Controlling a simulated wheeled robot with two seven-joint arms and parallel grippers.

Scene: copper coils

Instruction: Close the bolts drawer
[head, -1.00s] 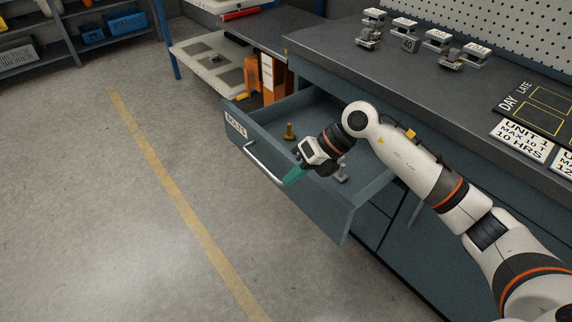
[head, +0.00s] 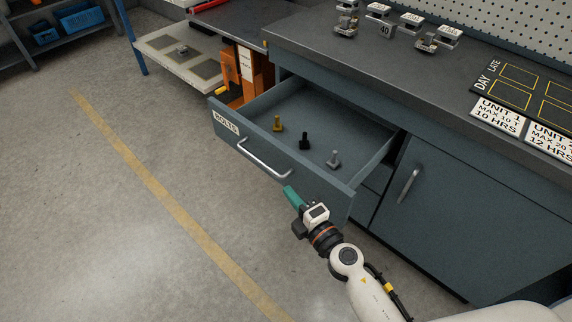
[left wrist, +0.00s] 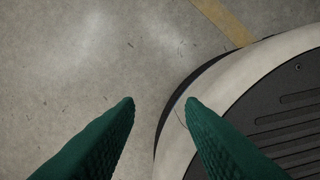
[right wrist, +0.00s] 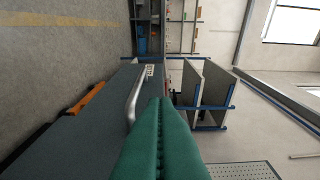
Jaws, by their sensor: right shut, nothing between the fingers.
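The bolts drawer (head: 310,186) is pulled out of the blue-grey bench, with a BOLTS label (head: 226,122) and a metal bar handle (head: 264,160) on its front. The drawer holds a yellow bolt (head: 278,123), a black bolt (head: 305,141) and a grey bolt (head: 334,159). My right gripper (head: 288,190) is shut and empty, at the drawer's front near the handle's right end; I cannot tell if it touches. In the right wrist view its green fingers (right wrist: 160,110) are together beside the handle (right wrist: 136,95). My left gripper (left wrist: 160,102) is open and empty above the floor.
Several metal clamps (head: 378,20) stand on the bench top (head: 400,60). A closed cabinet door (head: 450,210) is right of the drawer. Orange items (head: 250,75) and a low shelf (head: 165,50) are left of it. The floor (head: 110,220) in front is clear.

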